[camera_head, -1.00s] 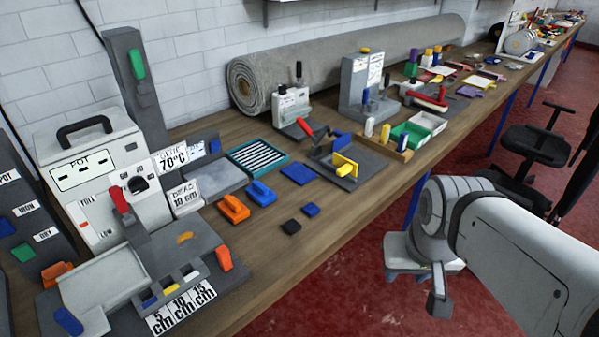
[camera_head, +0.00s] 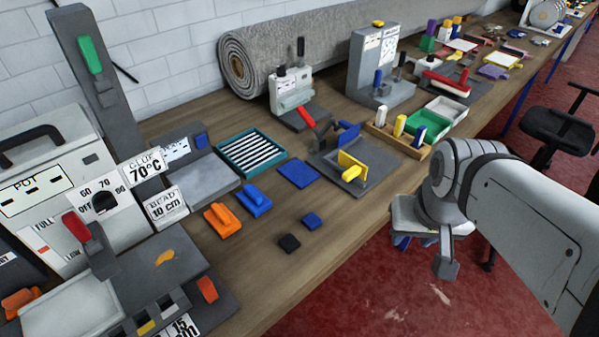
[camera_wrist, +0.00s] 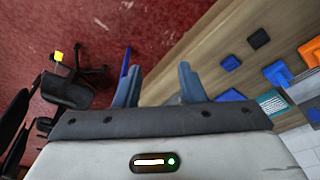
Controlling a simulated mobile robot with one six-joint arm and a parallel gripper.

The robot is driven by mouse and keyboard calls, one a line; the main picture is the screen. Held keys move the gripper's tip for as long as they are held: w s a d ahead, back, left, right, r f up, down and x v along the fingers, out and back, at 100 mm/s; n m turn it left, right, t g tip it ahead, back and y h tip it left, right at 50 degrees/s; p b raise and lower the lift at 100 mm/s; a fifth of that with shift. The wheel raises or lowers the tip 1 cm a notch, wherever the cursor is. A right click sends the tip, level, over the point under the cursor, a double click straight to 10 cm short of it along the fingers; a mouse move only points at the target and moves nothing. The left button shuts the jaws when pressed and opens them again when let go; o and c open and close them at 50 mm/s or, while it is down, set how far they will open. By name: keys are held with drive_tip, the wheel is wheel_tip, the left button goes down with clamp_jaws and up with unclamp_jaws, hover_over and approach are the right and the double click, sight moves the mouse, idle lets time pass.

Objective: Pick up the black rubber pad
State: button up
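The black rubber pad (camera_head: 289,243) is a small dark square lying flat on the wooden bench near its front edge. In the wrist view the black pad (camera_wrist: 259,39) shows at the upper right. A small blue pad (camera_head: 312,221) lies beside it, a little apart. My gripper (camera_wrist: 158,84) shows in the wrist view with its two fingers spread apart and nothing between them. It is off the bench's front edge, to the right of the pad in the head view, and does not touch it.
An orange block (camera_head: 222,221) and a blue block (camera_head: 254,201) with handles lie left of the pads. A grey plate with a yellow block (camera_head: 352,165) stands beyond. The bench (camera_head: 270,285) around the pad is clear. A black chair (camera_head: 563,132) stands at the right.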

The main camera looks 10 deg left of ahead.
drive_tip(key=shift+o, duration=1.3)
drive_tip(key=shift+w, duration=0.15)
drive_tip(key=o, duration=0.3)
drive_tip(key=w+a+f+n+g, duration=0.1)
drive_tip(key=w+a+n, duration=0.2)
drive_tip(key=n, duration=0.4)
drive_tip(key=shift+w+a+f+b, duration=0.25)
drive_tip(key=shift+w+a+b, duration=0.15)
drive_tip(key=shift+a, duration=0.4)
drive_tip(key=n+g+b, duration=0.2)
drive_tip(key=n, duration=1.7)
approach(287, 243)
drive_tip(key=shift+d+f, duration=0.2)
drive_tip(key=shift+d, duration=0.1)
drive_tip(key=shift+a+f+n, duration=0.2)
drive_tip(key=shift+a+n, duration=0.15)
drive_tip(key=shift+n, duration=0.15)
drive_tip(key=shift+a+f, duration=0.1)
drive_tip(key=shift+f, duration=0.25)
drive_tip(key=shift+d+f+p, duration=0.2)
drive_tip(key=shift+f+p, duration=0.25)
drive_tip(key=shift+f, duration=3.05)
